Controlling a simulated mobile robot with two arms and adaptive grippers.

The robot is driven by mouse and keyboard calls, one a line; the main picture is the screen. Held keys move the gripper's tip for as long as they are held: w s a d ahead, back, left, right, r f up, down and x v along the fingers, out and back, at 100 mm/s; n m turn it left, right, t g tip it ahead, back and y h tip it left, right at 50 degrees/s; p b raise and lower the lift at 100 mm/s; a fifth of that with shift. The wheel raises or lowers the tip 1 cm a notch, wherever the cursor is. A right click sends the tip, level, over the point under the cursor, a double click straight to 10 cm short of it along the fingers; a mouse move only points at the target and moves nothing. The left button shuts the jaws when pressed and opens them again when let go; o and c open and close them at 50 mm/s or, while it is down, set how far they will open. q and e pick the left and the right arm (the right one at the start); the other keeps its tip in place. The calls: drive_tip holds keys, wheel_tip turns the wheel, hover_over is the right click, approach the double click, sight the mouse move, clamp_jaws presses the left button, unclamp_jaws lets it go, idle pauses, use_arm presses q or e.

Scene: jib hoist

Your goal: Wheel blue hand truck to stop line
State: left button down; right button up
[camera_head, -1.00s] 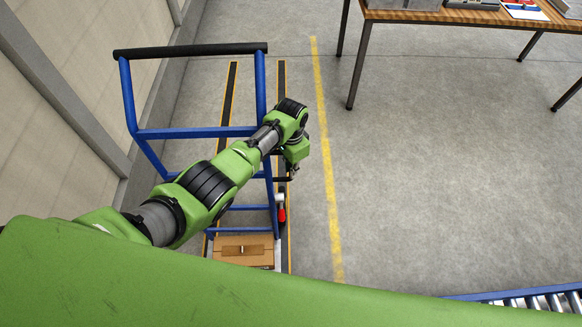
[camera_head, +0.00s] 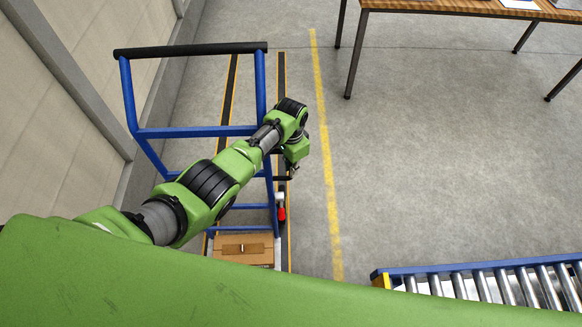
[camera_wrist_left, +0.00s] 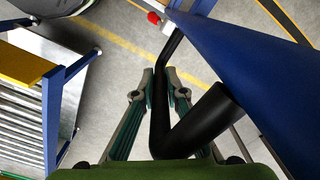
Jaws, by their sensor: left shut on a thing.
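The blue hand truck (camera_head: 190,132) stands upright in the left half of the head view, with a black top bar (camera_head: 190,49). A cardboard box (camera_head: 243,259) sits low on it, partly cut off by my green body. My left gripper (camera_head: 291,172) is at the truck's right side. In the left wrist view its two fingers (camera_wrist_left: 161,88) are shut around a black bent side handle (camera_wrist_left: 158,105) beside the blue frame (camera_wrist_left: 245,75). My right gripper is not in view. I cannot make out a stop line.
Black floor strips with yellow edges (camera_head: 229,85) run under the truck. A yellow line (camera_head: 325,150) lies to their right. A wall (camera_head: 60,90) is close on the left. A roller conveyor (camera_head: 480,280) is at lower right, a wooden table (camera_head: 460,12) at upper right. Floor between them is clear.

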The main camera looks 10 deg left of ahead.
use_arm(q)
drive_tip(key=c, duration=2)
unclamp_jaws()
drive_tip(key=shift+s+d, duration=0.1)
drive_tip(key=shift+s, duration=0.1)
drive_tip(key=shift+c, duration=0.2)
drive_tip(key=shift+s, duration=0.1)
drive_tip(key=shift+r, duration=0.15)
drive_tip(key=shift+r, duration=0.25)
wheel_tip(320, 180, up, 11)
drive_tip(key=shift+r, duration=0.15)
